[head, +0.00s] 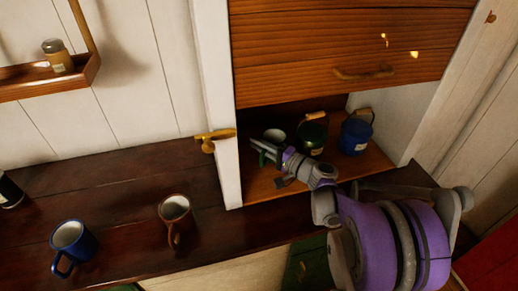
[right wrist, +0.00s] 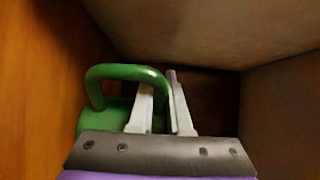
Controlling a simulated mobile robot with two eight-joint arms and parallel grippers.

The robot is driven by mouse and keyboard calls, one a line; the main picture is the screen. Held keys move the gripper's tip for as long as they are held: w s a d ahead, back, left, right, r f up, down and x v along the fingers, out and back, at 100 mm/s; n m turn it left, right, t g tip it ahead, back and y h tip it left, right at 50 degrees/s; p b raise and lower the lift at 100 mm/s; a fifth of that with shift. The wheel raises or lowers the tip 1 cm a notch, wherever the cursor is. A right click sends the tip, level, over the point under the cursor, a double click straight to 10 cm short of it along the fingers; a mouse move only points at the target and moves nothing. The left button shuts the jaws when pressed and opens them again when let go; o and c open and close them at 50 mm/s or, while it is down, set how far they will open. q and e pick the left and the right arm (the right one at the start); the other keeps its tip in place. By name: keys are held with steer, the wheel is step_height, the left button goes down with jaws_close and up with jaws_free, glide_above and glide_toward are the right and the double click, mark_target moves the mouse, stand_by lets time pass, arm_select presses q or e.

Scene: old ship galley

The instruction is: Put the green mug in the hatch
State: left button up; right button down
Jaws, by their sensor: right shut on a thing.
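The green mug (right wrist: 116,112) shows in the right wrist view with its handle loop toward my fingers. In the head view its pale inside (head: 274,134) shows just beyond my fingertips, within the hatch. My right gripper (head: 264,149) reaches into the hatch from the front right. In the right wrist view the gripper (right wrist: 163,100) is shut on the mug's handle, one finger on each side of it. The hatch is an open compartment with a wooden floor (head: 262,188) under a slatted wooden shutter (head: 320,80). Whether the mug touches the floor is hidden. My left gripper is not in view.
A dark green canister (head: 312,136) and a blue canister (head: 356,136) stand in the hatch right of the mug. A white post (head: 226,150) with a brass latch (head: 210,138) borders it at left. A brown mug (head: 174,210) and a blue mug (head: 70,240) stand on the dark counter.

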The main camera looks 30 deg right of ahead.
steer(key=shift+f, duration=0.8)
steer(key=shift+f, duration=0.1)
steer(key=c, duration=0.9)
jaws_free()
steer(key=shift+o, duration=0.2)
steer(key=shift+r, duration=0.2)
steer(key=b+v, duration=0.1)
steer(key=v, duration=1.1)
